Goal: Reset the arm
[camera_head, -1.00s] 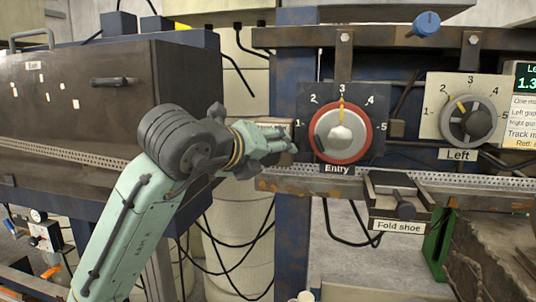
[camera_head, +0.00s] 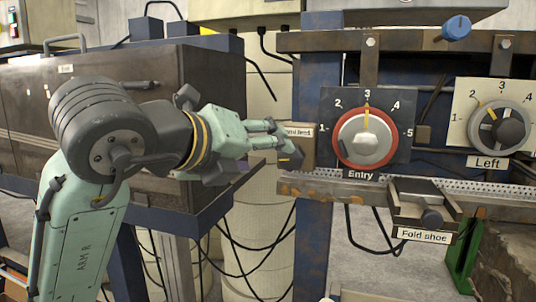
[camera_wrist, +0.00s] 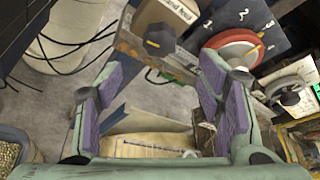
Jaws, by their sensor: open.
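My gripper (camera_head: 285,146) is left of the Entry dial in the head view, empty and apart from the dial. Its fingers are spread in the wrist view (camera_wrist: 155,78), with nothing between them. The Entry dial (camera_head: 366,138) has a red ring and a grey knob, with its yellow mark at 3. It also shows beyond the right finger in the wrist view (camera_wrist: 228,48). A small tan block (camera_head: 303,150) with a partly hidden label is at the fingertips in the head view; I cannot tell whether they touch. My arm's joints hide part of the dark cabinet.
The Left dial (camera_head: 500,130) points near 2. The Fold shoe (camera_head: 424,207) sticks out below the rusty rail. A blue knob (camera_head: 456,28) is above. The dark cabinet (camera_head: 40,105) stands behind my arm. Cables hang below the rail.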

